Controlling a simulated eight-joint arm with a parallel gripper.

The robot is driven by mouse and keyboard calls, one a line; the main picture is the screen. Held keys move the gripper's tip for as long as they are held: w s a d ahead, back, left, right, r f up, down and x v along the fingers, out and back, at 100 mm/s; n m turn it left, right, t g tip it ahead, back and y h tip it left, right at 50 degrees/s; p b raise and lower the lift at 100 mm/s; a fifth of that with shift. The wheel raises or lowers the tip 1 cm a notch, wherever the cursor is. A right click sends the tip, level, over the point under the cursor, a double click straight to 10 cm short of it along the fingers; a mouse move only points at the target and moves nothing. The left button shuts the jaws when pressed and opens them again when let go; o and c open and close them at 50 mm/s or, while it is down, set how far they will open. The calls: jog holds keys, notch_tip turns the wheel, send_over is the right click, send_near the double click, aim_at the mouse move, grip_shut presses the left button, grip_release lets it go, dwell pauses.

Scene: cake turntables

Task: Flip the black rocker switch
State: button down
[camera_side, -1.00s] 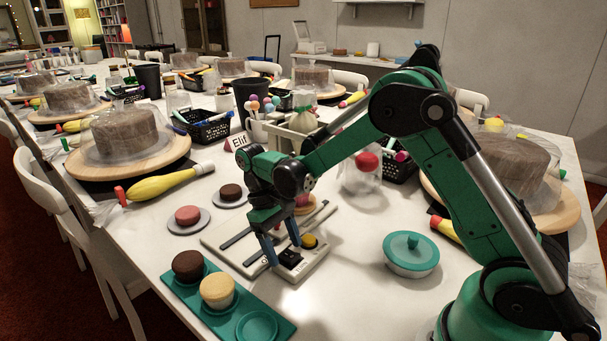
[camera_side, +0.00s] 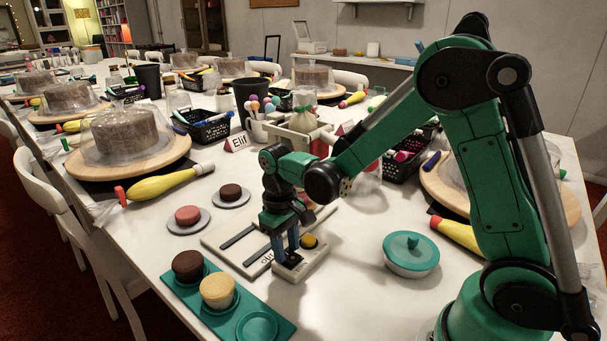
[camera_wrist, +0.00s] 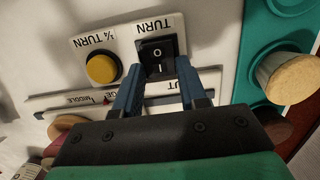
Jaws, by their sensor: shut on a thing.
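The black rocker switch (camera_wrist: 158,57), marked O and I, sits on a white control panel (camera_wrist: 203,32) under a TURN label. In the side view the switch (camera_side: 291,261) is partly covered by the fingers. My gripper (camera_wrist: 156,76) points down at the panel, with one blue finger on each side of the switch's near end. It is shut on the switch, and the fingers stay apart by about its width. The gripper also shows in the side view (camera_side: 286,254), low over the panel's front. Exact fingertip contact is hard to see.
A teal tray (camera_side: 262,318) with small cakes stands in front, a lidded teal bowl (camera_side: 410,254) to the right. Cakes on plates (camera_side: 187,218) lie behind left. Table between panel and bowl is clear.

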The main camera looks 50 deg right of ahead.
aim_at(288, 254)
jog(key=shift+s+t, duration=0.15)
jog(key=shift+t, duration=0.45)
jog(key=shift+c, duration=2.4)
grip_release()
jog(key=shift+r, duration=0.1)
jog(key=shift+r, duration=2.75)
